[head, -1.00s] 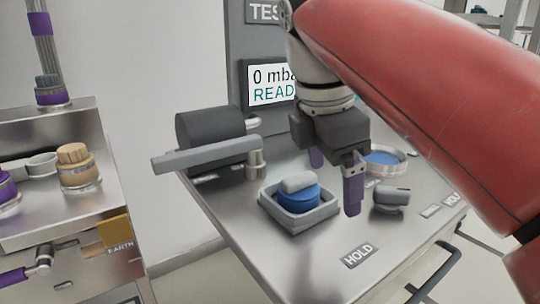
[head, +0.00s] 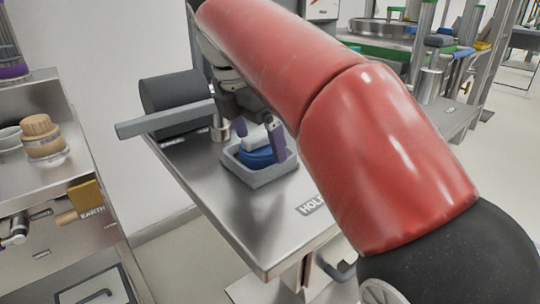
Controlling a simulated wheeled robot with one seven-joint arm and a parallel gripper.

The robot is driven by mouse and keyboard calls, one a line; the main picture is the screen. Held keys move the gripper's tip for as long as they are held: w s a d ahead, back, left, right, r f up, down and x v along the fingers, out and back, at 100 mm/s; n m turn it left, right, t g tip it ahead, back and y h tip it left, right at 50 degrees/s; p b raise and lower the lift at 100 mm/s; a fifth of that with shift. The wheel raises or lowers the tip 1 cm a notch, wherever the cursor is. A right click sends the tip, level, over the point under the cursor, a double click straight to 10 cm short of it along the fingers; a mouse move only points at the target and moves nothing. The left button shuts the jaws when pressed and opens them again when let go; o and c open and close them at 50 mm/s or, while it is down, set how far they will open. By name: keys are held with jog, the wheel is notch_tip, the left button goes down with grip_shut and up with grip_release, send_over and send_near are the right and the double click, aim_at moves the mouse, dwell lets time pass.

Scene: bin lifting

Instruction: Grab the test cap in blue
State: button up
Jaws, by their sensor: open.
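The blue test cap (head: 257,157) with a grey bar handle on top sits in a square grey tray (head: 262,178) on the steel bench. My gripper (head: 261,138) is open over the tray, pointing down, with its purple fingers apart. One finger is at the left of the cap's handle and the other at its right, near the tray's right side. I cannot tell whether either finger touches the cap. My red arm hides the bench to the right of the tray.
A dark cylinder with a long grey lever (head: 165,120) stands just left of my gripper. A HOLD label (head: 311,205) lies in front of the tray. The bench's front left is clear. A side unit (head: 50,165) with a wooden-topped jar (head: 42,136) stands at the left.

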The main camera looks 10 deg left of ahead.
jog(key=shift+a, duration=0.1)
jog(key=c, duration=1.1)
jog(key=shift+r, duration=0.1)
